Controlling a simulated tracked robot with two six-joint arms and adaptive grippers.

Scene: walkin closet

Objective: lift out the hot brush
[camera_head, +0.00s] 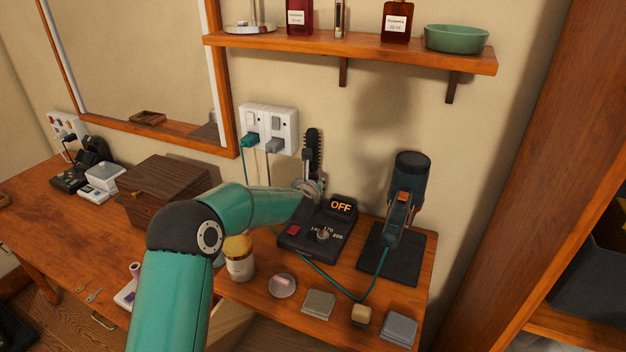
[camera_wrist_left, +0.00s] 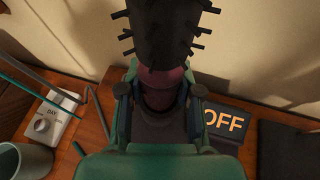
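The hot brush (camera_head: 314,147) stands upright with its dark bristled barrel against the wall. In the left wrist view its barrel (camera_wrist_left: 165,32) and dark red collar (camera_wrist_left: 165,82) are close up. My left gripper (camera_head: 308,188) is at the brush below the bristles. In the wrist view its two fingers (camera_wrist_left: 162,98) press close on both sides of the collar. The black base unit (camera_head: 300,239) has a lit OFF display (camera_head: 341,206), a red button and a knob. The brush's lower end is hidden by my gripper, so I cannot tell whether it is seated. My right gripper is out of view.
A dark teal hair dryer (camera_head: 409,183) stands over a black mat (camera_head: 405,262) at the right. A wall socket (camera_head: 268,128) holds teal and grey plugs. A wooden box (camera_head: 160,187) is left. Jar (camera_head: 239,262) and small blocks line the front edge. A shelf (camera_head: 370,50) hangs above.

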